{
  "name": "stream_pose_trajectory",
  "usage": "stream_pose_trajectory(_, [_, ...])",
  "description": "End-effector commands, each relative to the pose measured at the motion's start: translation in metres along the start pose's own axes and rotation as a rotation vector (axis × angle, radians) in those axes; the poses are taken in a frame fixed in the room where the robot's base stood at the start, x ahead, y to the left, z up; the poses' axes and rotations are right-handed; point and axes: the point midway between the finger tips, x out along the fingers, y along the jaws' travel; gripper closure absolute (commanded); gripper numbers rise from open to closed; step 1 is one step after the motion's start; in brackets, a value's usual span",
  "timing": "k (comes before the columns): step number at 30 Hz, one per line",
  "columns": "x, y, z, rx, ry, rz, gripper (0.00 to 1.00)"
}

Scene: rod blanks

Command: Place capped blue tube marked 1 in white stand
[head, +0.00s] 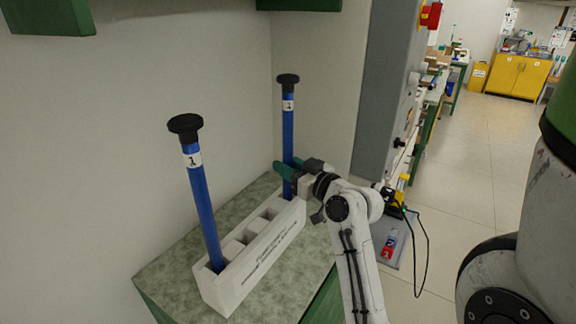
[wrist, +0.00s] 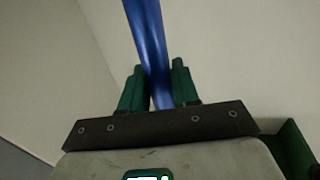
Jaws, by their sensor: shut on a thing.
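A capped blue tube (head: 288,125) with a black cap and a label marked 1 stands upright at the far end of the white stand (head: 235,283). My gripper (head: 285,172) is shut on this tube below its label. In the wrist view the blue tube (wrist: 147,35) runs between the two green fingers of my gripper (wrist: 158,80). Its lower end meets the far slot of the stand; how deep it sits is hidden. A second capped blue tube (head: 204,205), also marked 1, stands in the near slot, leaning slightly.
The stand's middle slots are empty. It rests on a green speckled bench top (head: 170,265) against the wall. A grey cabinet (head: 385,90) stands right of the bench. Open floor is at right.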

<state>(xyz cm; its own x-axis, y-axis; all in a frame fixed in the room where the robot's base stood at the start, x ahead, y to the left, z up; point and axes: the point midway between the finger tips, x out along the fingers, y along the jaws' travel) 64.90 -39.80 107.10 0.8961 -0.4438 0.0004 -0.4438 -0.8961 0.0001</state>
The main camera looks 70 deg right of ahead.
Motion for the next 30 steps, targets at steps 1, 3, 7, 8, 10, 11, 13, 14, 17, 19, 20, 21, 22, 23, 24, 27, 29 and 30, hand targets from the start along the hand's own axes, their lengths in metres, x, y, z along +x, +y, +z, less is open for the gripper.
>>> stream_pose_trajectory(1, [0.000,0.000,0.001,0.000,0.001,0.000,1.00])
stream_pose_trajectory(3, [0.000,0.000,0.003,0.000,0.000,0.000,1.00])
stream_pose_trajectory(7, [0.000,0.000,0.002,0.000,0.000,0.000,0.61])
stream_pose_trajectory(8, [0.000,0.000,0.002,0.000,0.000,0.000,0.58])
stream_pose_trajectory(10, [0.000,0.000,0.002,0.000,0.000,0.000,0.52])
stream_pose_trajectory(11, [0.000,0.000,0.002,0.000,0.000,0.000,0.49])
stream_pose_trajectory(13, [0.000,0.000,0.002,0.000,0.000,0.000,0.44])
stream_pose_trajectory(14, [0.000,0.000,0.002,0.000,0.000,0.000,0.44])
stream_pose_trajectory(17, [0.000,0.000,0.002,0.000,0.000,0.000,0.44])
stream_pose_trajectory(19, [0.000,0.000,0.002,0.000,0.000,0.000,0.44])
stream_pose_trajectory(20, [0.000,0.000,0.001,0.000,0.000,0.000,0.44])
stream_pose_trajectory(21, [0.000,0.000,0.000,0.000,0.000,0.000,0.44])
stream_pose_trajectory(22, [0.000,0.000,-0.002,0.000,0.000,0.000,0.44])
stream_pose_trajectory(23, [-0.001,0.000,-0.002,0.000,0.000,0.000,0.44])
stream_pose_trajectory(24, [-0.006,0.000,0.001,0.001,0.000,0.001,0.44])
stream_pose_trajectory(27, [-0.022,0.001,0.002,0.000,0.000,0.003,0.44])
stream_pose_trajectory(29, [-0.035,0.000,0.003,0.000,-0.001,0.002,0.44])
stream_pose_trajectory(30, [-0.044,0.001,0.003,0.001,0.000,0.004,0.44])
